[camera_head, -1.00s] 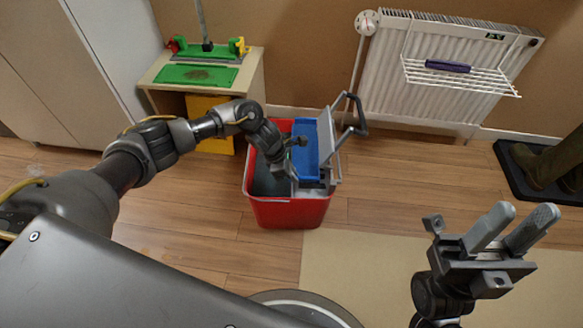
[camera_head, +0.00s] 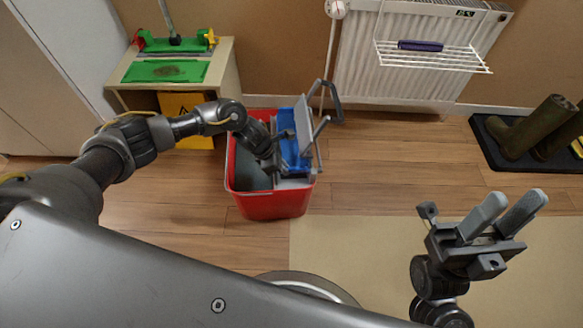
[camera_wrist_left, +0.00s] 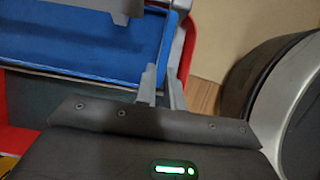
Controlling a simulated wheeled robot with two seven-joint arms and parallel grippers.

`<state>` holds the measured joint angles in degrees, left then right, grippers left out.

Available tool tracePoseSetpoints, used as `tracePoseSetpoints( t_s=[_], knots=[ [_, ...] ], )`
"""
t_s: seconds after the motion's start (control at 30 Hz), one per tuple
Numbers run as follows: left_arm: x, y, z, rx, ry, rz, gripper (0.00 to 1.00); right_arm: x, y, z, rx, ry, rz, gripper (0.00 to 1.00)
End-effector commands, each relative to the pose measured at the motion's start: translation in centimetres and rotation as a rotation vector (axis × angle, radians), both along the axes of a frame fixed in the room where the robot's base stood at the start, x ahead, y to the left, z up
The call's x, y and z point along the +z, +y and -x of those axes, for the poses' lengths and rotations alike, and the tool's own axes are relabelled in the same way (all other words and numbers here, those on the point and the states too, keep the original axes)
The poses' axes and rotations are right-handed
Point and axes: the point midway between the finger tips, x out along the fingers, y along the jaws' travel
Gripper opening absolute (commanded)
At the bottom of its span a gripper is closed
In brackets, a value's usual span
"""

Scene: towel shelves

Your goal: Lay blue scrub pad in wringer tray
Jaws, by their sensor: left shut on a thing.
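The blue scrub pad (camera_head: 291,153) shows as a blue slab in the grey wringer of the red bucket (camera_head: 262,206). It fills the upper left of the left wrist view (camera_wrist_left: 70,45). My left gripper (camera_head: 290,136) reaches into the bucket from the left and is shut at the pad's edge. In the left wrist view its two grey fingers (camera_wrist_left: 162,90) are close together at the pad's lower right edge. The wringer tray is mostly hidden under the pad and arm, so I cannot tell whether the pad lies flat. My right gripper (camera_head: 506,215) is open and empty.
The wringer's grey handle (camera_head: 331,101) stands up at the bucket's right side. A low cabinet (camera_head: 225,72) with a green tray (camera_head: 165,72) is behind left. A radiator (camera_head: 360,75) with a wire rack is behind right. Boots (camera_head: 535,128) stand on a dark mat. Floor in front is clear.

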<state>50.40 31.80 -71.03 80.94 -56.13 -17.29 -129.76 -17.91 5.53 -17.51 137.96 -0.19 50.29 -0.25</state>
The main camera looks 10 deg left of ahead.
Motion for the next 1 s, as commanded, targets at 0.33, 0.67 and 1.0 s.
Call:
tracePoseSetpoints(
  t_s=[0.33,0.67,1.0],
  knots=[
    [0.5,0.6,-0.6,0.018,-0.013,0.001,0.0,-0.4,-0.2,0.0,-0.004,0.001,0.0,0.36],
    [0.3,0.8,-0.5,0.02,-0.013,-0.003,0.0,-0.9,-0.2,0.1,-0.005,0.009,-0.001,0.36],
    [0.3,0.8,-0.5,0.02,-0.012,-0.003,0.0,-0.8,-0.3,-0.1,-0.001,0.001,-0.006,0.36]
  ],
)
